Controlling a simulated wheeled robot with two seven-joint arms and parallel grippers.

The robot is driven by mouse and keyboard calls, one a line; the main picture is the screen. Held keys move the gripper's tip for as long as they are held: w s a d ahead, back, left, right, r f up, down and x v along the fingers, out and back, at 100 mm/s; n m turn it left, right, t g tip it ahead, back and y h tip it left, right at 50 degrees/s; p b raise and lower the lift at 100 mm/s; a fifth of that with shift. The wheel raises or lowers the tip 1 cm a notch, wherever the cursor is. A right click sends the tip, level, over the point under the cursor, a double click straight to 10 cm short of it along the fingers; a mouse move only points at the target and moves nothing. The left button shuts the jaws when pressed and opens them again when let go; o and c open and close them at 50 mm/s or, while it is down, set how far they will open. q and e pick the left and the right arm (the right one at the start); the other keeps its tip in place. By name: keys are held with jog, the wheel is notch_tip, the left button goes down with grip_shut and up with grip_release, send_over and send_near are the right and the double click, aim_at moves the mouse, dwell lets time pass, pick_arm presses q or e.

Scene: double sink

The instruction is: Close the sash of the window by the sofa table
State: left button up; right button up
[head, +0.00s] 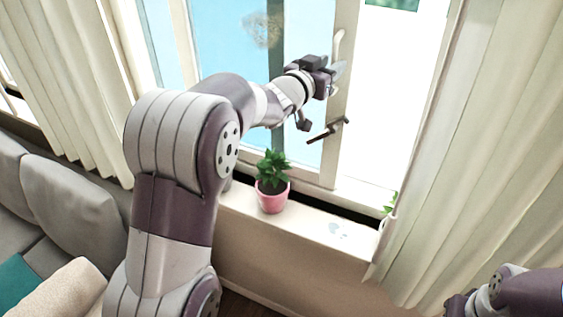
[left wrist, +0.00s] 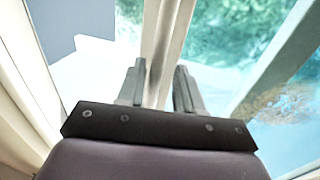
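The window sash (head: 341,120) is a white-framed glass panel in the head view, with a pale handle (head: 338,45) high on its right stile. A bright opening shows to the right of that stile. My left gripper (head: 339,70) is at the stile, just below the handle. In the left wrist view the fingers of my left gripper (left wrist: 160,82) are spread apart. A white upright of the window (left wrist: 163,45) shows between and beyond them; I cannot tell whether they touch it. My right arm shows at the lower right, but its fingers are not clear.
A pink pot with a green plant (head: 272,197) stands on the sill (head: 325,228) below my left arm. Cream curtains hang at left (head: 75,75) and right (head: 450,180). A grey sofa (head: 62,200) with cushions is at lower left. A dark lever-like piece (head: 327,131) shows by the stile.

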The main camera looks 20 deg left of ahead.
pick_arm(q)
jog(key=a+f+b+v, duration=0.1)
jog(key=b+v, duration=0.3)
jog(key=v, duration=0.8)
jog(key=s+f+n+g+y+b, duration=0.1)
jog(key=f+g+y+b, duration=0.1)
jog(key=f, duration=0.8)
jog(key=s+f+n+g+y+b, duration=0.1)
jog(key=s+f+g+y+b, duration=0.1)
jog(key=f, duration=0.9)
jog(key=shift+a+n+g+b, duration=0.4)
jog(key=shift+a+g, duration=0.05)
jog(key=shift+g, duration=0.45)
pick_arm(e)
notch_tip(320, 180, down, 10)
jog(key=shift+s+a+f, duration=0.25)
jog(key=shift+a, duration=0.05)
